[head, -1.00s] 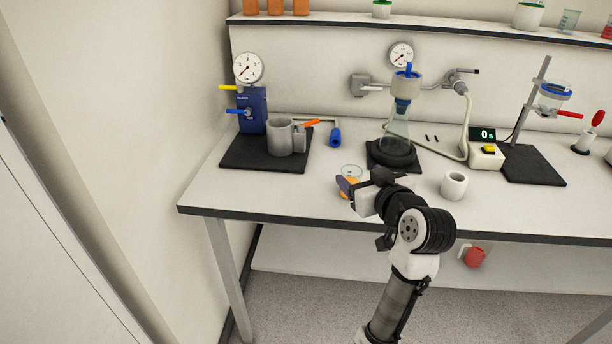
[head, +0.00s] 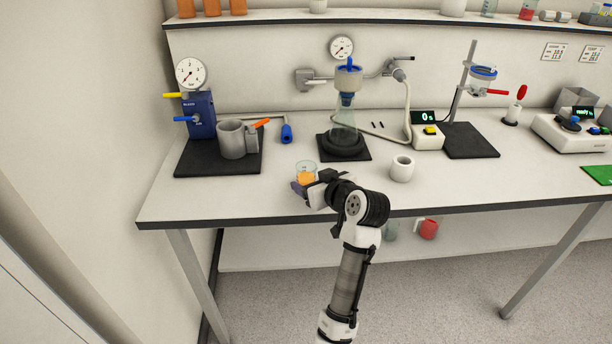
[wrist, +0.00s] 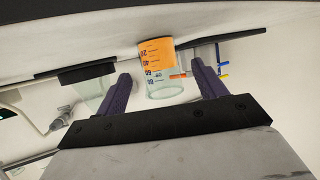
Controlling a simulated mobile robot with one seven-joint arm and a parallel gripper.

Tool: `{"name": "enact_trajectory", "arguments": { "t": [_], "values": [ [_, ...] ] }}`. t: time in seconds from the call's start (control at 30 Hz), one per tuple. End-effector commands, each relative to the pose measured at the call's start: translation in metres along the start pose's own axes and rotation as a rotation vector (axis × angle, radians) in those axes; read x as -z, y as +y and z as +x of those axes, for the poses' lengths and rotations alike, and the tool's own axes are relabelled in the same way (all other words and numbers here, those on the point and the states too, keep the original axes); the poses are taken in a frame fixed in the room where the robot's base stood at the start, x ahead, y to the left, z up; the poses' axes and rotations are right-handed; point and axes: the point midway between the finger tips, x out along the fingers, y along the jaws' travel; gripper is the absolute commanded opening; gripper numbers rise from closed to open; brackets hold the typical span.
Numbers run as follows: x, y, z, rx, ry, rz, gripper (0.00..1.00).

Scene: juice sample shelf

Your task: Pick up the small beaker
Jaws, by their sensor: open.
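The small beaker (head: 306,174) is clear glass with orange liquid in its lower part. It stands near the table's front edge. My gripper (head: 304,187) is low at the beaker's near side and hides part of its base. In the wrist view the beaker (wrist: 158,62) appears upside down, with a blue scale on its side. The two purple fingers of my gripper (wrist: 161,74) are spread, one on each side of it in the picture, with gaps visible. I cannot tell how far the fingertips reach along it.
A grey jug (head: 231,139) stands on a black mat at left. A flask (head: 345,122) stands in a black ring behind the beaker. A white cup (head: 401,169) is to the right of my gripper.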

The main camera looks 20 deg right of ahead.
Motion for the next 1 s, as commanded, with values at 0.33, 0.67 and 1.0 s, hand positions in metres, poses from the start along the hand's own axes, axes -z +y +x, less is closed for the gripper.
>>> {"name": "enact_trajectory", "arguments": {
  "t": [0.33,0.67,1.0],
  "values": [
    [0.001,0.0,0.039,0.001,-0.002,0.0,0.7],
    [0.001,0.0,0.039,0.0,-0.001,-0.001,0.52],
    [0.001,0.0,0.039,0.0,0.0,-0.001,0.2]
  ]
}}
